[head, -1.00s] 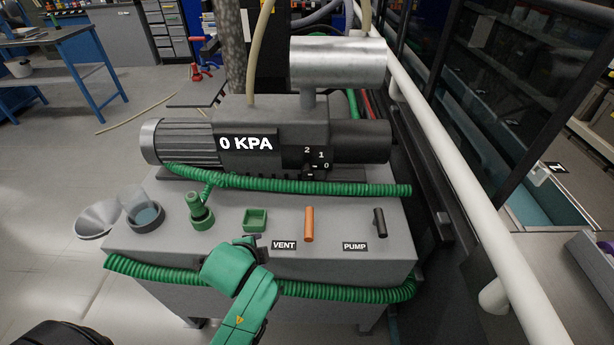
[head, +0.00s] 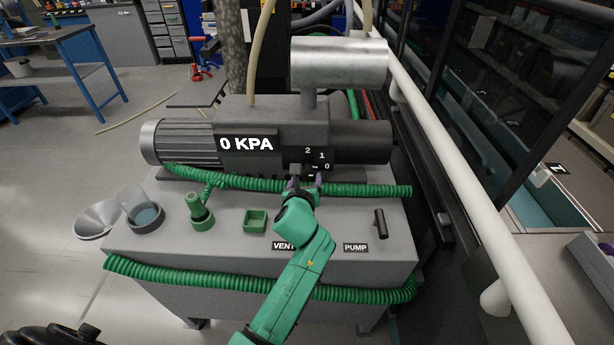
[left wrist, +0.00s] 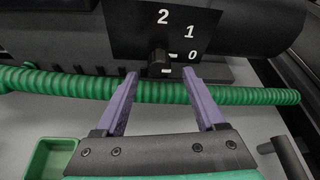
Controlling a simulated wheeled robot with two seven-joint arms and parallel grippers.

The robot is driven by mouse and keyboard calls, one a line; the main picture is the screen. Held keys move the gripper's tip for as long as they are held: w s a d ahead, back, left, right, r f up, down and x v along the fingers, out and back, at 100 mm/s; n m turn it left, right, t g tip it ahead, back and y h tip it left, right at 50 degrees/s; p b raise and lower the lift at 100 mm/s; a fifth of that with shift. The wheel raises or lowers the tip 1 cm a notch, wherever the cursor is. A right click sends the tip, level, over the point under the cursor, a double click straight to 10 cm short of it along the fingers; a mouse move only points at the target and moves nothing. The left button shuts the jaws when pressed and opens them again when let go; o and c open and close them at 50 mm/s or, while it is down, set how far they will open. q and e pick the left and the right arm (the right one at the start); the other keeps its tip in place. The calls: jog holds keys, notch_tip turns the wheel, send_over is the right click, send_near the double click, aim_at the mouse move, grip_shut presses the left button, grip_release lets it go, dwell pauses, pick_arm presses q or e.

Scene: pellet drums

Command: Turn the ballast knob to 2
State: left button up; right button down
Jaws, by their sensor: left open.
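The ballast knob (left wrist: 158,62) is a small black knob on a black dial plate marked 2, 1 and 0 (left wrist: 205,25). A short white mark shows at its right side, towards the 0. In the head view the dial plate (head: 318,155) is on the front of the pump, and my gripper partly hides the knob. My left gripper (head: 306,183) is in front of and just below the knob. Its purple fingers (left wrist: 160,79) are open and apart, one to each side of the knob and short of it, with nothing between them. My right gripper is not in view.
A green ribbed hose (head: 245,183) runs below the dial, under my fingers. The display (head: 247,143) reads 0 KPA. The black PUMP lever (head: 380,222) stands to the right. My arm covers the VENT lever. A green square cup (head: 255,221) is to the left.

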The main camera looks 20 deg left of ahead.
aim_at(307, 174)
pick_arm(q)
jog(key=x, duration=0.3)
jog(key=shift+w+f, duration=0.1)
jog(key=shift+w, duration=0.05)
grip_shut()
